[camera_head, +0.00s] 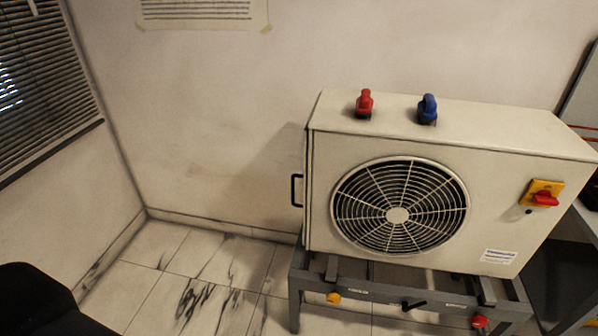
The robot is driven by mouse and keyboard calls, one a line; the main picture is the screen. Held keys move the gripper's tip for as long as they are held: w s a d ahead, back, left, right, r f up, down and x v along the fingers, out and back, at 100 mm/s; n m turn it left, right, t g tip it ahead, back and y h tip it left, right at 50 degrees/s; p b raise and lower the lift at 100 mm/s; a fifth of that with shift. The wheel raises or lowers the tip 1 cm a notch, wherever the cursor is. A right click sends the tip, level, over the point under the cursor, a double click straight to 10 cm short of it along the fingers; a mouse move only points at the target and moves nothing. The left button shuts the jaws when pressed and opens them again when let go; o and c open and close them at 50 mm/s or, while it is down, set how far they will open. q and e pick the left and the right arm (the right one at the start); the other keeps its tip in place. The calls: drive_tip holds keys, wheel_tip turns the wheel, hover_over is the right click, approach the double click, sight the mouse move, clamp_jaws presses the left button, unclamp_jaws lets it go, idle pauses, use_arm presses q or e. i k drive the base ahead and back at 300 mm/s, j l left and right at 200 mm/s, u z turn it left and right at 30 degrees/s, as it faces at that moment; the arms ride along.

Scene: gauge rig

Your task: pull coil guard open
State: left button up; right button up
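A cream condenser-type unit (490,190) with a round fan grille (397,215) stands on a grey frame. A black D-shaped handle (294,190) sticks out from its left edge. The narrow left edge (307,215) there looks like the coil guard, seen nearly edge-on. It appears flush with the unit, and its face is mostly hidden. Neither of my grippers is in view, and nothing touches the handle.
Red (365,103) and blue (428,108) valve knobs stand on top. A red-yellow switch (542,194) is at the front right. The grey frame (360,290) carries small controls. Tiled floor (210,262) left of the unit is clear. A dark rounded shape (40,300) fills the lower left corner.

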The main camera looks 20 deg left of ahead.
sight(304, 207)
drive_tip(key=j, duration=0.5)
drive_tip(key=k+j+z, duration=0.1)
drive_tip(key=j, duration=0.4)
drive_tip(key=k+j, duration=0.15)
drive_tip(key=j, duration=0.35)
drive_tip(key=j+z, duration=0.1)
drive_tip(key=j, duration=0.35)
drive_tip(key=k, duration=0.05)
